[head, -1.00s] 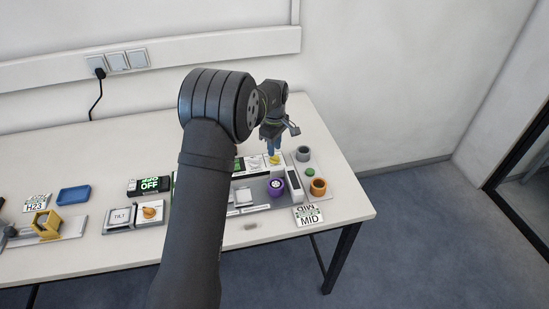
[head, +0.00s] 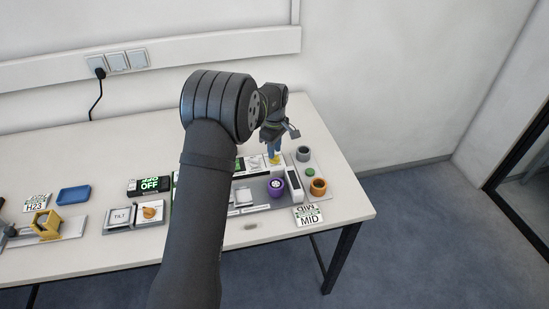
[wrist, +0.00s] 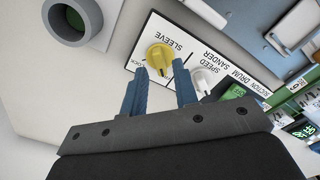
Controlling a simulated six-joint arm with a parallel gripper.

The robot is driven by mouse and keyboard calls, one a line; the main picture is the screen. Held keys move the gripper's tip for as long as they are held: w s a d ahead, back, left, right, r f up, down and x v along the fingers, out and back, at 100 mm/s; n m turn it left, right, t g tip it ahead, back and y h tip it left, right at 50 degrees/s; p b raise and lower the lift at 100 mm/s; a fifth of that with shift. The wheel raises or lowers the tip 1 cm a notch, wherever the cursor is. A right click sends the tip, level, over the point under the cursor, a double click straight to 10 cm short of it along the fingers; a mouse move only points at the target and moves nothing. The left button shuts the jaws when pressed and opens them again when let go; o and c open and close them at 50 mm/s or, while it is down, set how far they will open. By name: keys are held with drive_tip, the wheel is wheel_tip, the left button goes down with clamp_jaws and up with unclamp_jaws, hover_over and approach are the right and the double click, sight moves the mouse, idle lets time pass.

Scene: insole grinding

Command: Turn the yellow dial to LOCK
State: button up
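The yellow dial (wrist: 158,58) sits on a white panel (wrist: 143,76) marked SLEEVE in the wrist view. Lettering beside the dial is partly hidden by a finger and too small to read surely. In the head view the yellow dial (head: 275,160) shows just under my gripper (head: 273,146). In the wrist view my gripper (wrist: 162,84) is open, its two blue fingers apart. The dial lies beyond the fingertips, between their lines. I cannot tell whether a finger touches it.
A white dial (wrist: 203,80) marked SPEED is beside the right finger. An OFF display (head: 150,185) is to the left.

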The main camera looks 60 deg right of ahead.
drive_tip(key=shift+f, duration=1.2)
drive_tip(key=shift+r, duration=0.15)
drive_tip(key=shift+c, duration=0.2)
